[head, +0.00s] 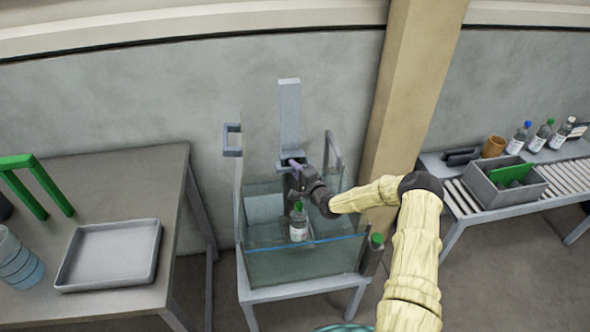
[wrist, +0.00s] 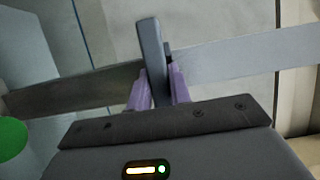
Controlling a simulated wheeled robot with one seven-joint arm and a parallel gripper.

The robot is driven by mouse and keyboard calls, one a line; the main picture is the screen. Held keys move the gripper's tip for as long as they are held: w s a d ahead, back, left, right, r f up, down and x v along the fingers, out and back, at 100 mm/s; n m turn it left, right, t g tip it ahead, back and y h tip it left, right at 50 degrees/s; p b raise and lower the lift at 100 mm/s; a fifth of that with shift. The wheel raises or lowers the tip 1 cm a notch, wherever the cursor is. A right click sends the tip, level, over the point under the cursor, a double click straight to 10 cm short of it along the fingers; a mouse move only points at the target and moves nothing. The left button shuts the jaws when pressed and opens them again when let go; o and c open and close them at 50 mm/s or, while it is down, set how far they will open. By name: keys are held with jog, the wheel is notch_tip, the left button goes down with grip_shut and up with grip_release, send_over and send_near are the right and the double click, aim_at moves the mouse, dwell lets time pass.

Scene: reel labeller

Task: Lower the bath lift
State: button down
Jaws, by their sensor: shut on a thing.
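The bath (head: 262,268) is a clear-walled tank on a grey stand, with a blue line along its front. The lift's upright grey column (head: 290,115) rises at its back. My gripper (head: 293,163) is at the foot of the visible column. In the wrist view its purple fingers (wrist: 158,85) are shut on an upright dark grey bar, the lift handle (wrist: 151,50). A bottle (head: 299,228) with a green cap stands upright within the bath's outline, below my gripper. Its base is near the blue line; I cannot tell whether it is in liquid. My wrist hides the lift's lower part.
A tan pillar (head: 408,90) stands close behind my arm.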

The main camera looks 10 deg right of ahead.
jog(key=c, duration=1.3)
grip_release()
jog(key=shift+s, duration=0.1)
jog(key=b+v, duration=0.3)
jog(key=v, duration=1.4)
jog(key=shift+s, duration=0.1)
